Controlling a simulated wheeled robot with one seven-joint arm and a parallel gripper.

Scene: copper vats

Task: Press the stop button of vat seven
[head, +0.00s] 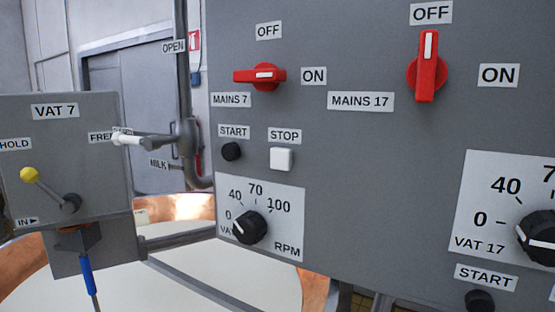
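The stop button (282,159) is a white square button under a STOP label on the grey control panel (345,140). A round black start button (232,151) sits just left of it under a START label. Below them is a black RPM dial (249,228) on a white plate marked 0, 40, 70, 100; its vat label is partly hidden by the knob. Above is the red MAINS 7 switch (260,76), lying horizontal with its end toward ON. My gripper is not in view.
A grey VAT 7 box (70,165) with a yellow-knobbed lever (30,174) stands at left. A white-handled valve lever (127,140) on a pipe juts out between box and panel. At right are the upright red MAINS 17 switch (427,66) and VAT 17 dial (540,238).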

